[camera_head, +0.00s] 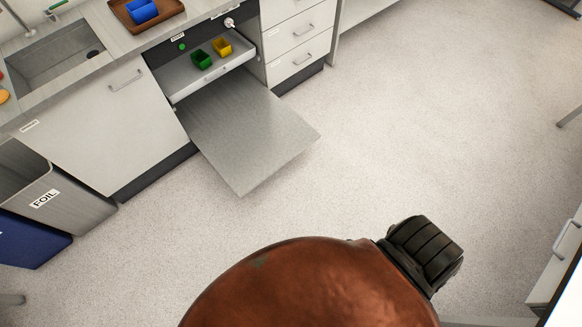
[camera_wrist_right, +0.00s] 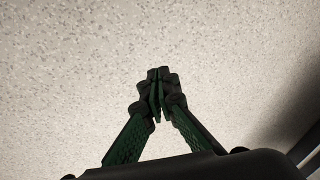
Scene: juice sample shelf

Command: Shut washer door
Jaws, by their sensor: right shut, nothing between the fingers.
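The washer door (camera_head: 247,130) hangs open and lies flat, reaching out from the cabinet front over the floor. Above it, a pulled-out rack (camera_head: 213,79) holds a green cup (camera_head: 201,59) and a yellow cup (camera_head: 222,47). The washer's dark control panel (camera_head: 193,38) has a green light and a knob. My right gripper (camera_wrist_right: 158,95) is shut and empty, with only speckled floor behind it in the right wrist view. In the head view, a part of my own arm fills the bottom, apart from the door; neither gripper's fingers show there.
A sink (camera_head: 55,68) and a brown tray with a blue item (camera_head: 143,11) are on the counter. A bin labelled FOIL (camera_head: 75,196) and a blue bin (camera_head: 31,240) stand at left. Drawers (camera_head: 297,35) stand right of the washer. The floor (camera_head: 430,120) at right is clear.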

